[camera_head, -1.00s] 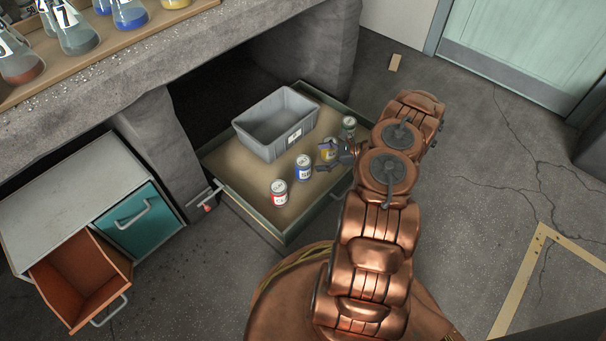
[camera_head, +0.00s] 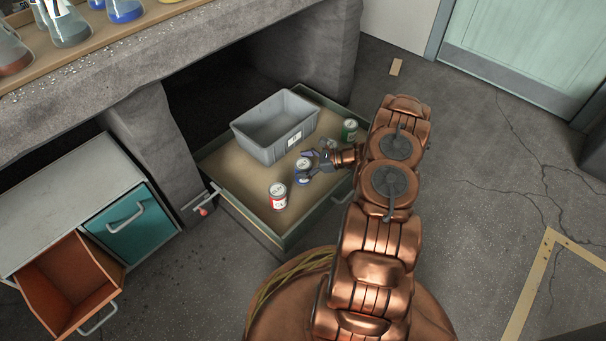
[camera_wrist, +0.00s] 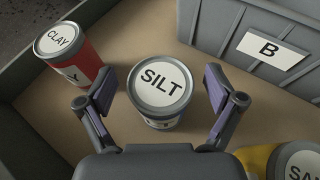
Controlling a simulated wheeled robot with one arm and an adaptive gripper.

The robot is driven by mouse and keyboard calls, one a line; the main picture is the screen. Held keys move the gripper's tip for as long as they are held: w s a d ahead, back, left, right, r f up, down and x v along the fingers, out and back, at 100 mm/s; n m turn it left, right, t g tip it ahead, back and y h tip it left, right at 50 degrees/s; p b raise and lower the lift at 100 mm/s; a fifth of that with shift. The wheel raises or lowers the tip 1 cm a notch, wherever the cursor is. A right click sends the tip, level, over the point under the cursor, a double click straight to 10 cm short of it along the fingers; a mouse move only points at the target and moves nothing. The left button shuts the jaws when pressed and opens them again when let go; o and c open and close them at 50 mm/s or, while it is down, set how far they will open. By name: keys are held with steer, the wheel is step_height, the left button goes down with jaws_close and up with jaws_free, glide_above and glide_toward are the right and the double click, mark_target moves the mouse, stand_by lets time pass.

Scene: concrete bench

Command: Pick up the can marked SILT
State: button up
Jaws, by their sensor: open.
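The can marked SILT (camera_wrist: 162,88) stands upright on the drawer floor, with a grey-rimmed lid lettered SILT. In the head view it is the blue can (camera_head: 302,165), partly covered by my gripper. My gripper (camera_wrist: 161,92) is open, with one purple-padded finger on each side of this can. In the wrist view a gap shows between each finger and the can. In the head view my gripper (camera_head: 305,167) reaches in low from the right.
A red can marked CLAY (camera_wrist: 75,55) stands left of SILT, and a yellow can (camera_wrist: 260,160) is at lower right. A green can (camera_head: 349,130) stands farther back. A grey bin marked B (camera_wrist: 236,36) stands close behind. The drawer's rim (camera_head: 318,206) surrounds them.

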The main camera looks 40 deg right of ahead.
steer(key=c, duration=1.7)
